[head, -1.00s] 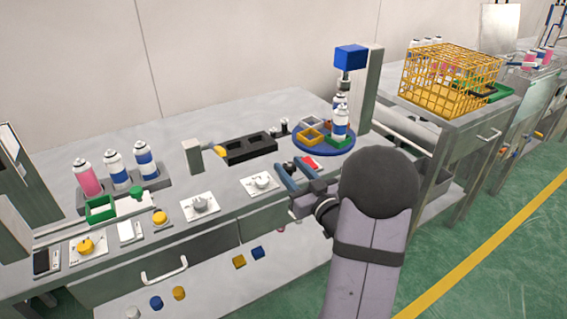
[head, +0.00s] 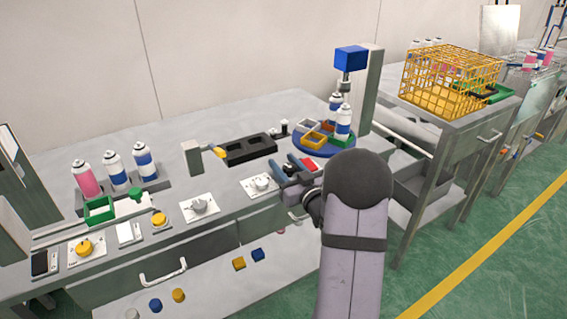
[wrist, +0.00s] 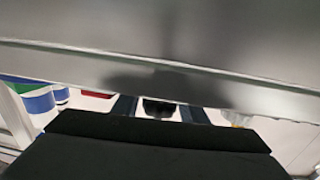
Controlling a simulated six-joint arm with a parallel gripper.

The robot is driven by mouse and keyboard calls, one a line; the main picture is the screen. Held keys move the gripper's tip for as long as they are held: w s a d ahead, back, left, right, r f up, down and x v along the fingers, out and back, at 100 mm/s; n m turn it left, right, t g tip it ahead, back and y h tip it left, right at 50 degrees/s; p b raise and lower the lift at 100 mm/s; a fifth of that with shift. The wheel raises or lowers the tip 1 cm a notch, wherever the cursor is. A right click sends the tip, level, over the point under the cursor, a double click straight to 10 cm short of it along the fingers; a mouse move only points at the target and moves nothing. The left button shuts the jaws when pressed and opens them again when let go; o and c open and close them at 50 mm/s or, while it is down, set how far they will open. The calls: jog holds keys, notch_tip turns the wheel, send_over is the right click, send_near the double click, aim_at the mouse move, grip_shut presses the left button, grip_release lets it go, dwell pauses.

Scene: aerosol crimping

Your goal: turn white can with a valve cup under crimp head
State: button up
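A blue turntable (head: 302,147) carries coloured square holders. A white can with a blue band (head: 343,122) stands upright in the green holder (head: 338,141) at its front right. A second white and blue can (head: 335,103) stands behind it, partly hidden. The crimp head (head: 351,58), a blue block with a metal cylinder below, is above the back of the turntable. Valve cups are too small to tell. My gripper (head: 291,172) is open in front of the turntable, near a red part (head: 311,164) and a white knob plate (head: 260,185). Its spread fingers (wrist: 158,108) show in the wrist view.
A black two-pocket tray (head: 248,148) lies left of the turntable. Two white cans and a pink one stand in a rack (head: 150,184) at far left. Knob plates line the front edge. A yellow wire basket (head: 450,75) sits on the right-hand table.

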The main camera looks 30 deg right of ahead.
aim_at(294, 173)
jog(key=shift+w+r, duration=0.1)
jog(key=shift+w, duration=0.1)
jog(key=c, duration=0.8)
jog(key=shift+o, duration=0.2)
jog(key=shift+a+r+n+y, duration=0.15)
jog(key=shift+a+n+y, duration=0.1)
jog(key=shift+n+y, duration=0.75)
jog(key=o, duration=0.8)
jog(key=shift+c, duration=0.2)
jog(key=shift+s+d, duration=0.2)
jog(key=shift+s, duration=3.45)
